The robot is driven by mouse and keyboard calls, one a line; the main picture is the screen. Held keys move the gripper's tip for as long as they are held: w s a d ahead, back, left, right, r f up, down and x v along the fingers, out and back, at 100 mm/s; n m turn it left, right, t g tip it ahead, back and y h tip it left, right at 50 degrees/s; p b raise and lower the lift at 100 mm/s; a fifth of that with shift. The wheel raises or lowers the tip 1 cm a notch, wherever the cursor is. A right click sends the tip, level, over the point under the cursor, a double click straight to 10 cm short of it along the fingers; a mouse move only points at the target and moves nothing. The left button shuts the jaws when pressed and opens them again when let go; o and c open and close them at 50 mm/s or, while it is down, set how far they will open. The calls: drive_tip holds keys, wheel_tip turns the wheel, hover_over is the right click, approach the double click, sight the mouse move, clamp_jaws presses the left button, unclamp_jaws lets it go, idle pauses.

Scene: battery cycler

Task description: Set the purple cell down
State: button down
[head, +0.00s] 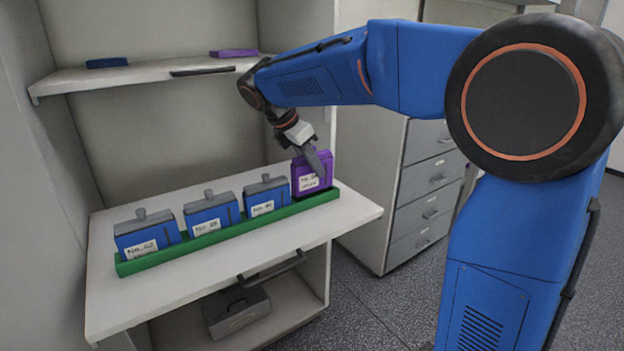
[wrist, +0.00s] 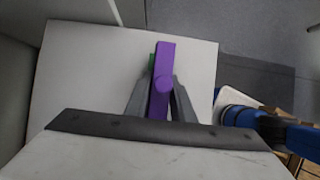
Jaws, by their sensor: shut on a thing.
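The purple cell (head: 312,176) with a white label is at the right end of the green rack (head: 230,232) in the head view. It stands roughly upright. My gripper (head: 311,156) is shut on the cell from above. In the wrist view the purple cell (wrist: 162,85) lies between the two fingers of my gripper (wrist: 162,92).
Blue cells (head: 147,235), (head: 211,214) and (head: 266,197) stand in the rack to the left. The white shelf (head: 190,272) is bare in front. An upper shelf (head: 150,77) holds a blue and a purple flat item. Grey drawers (head: 430,178) stand to the right.

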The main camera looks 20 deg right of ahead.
sight(313, 178)
drive_tip(key=shift+f, duration=1.85)
drive_tip(key=shift+f, duration=0.1)
drive_tip(key=c, duration=1.5)
unclamp_jaws()
drive_tip(key=shift+c, duration=0.2)
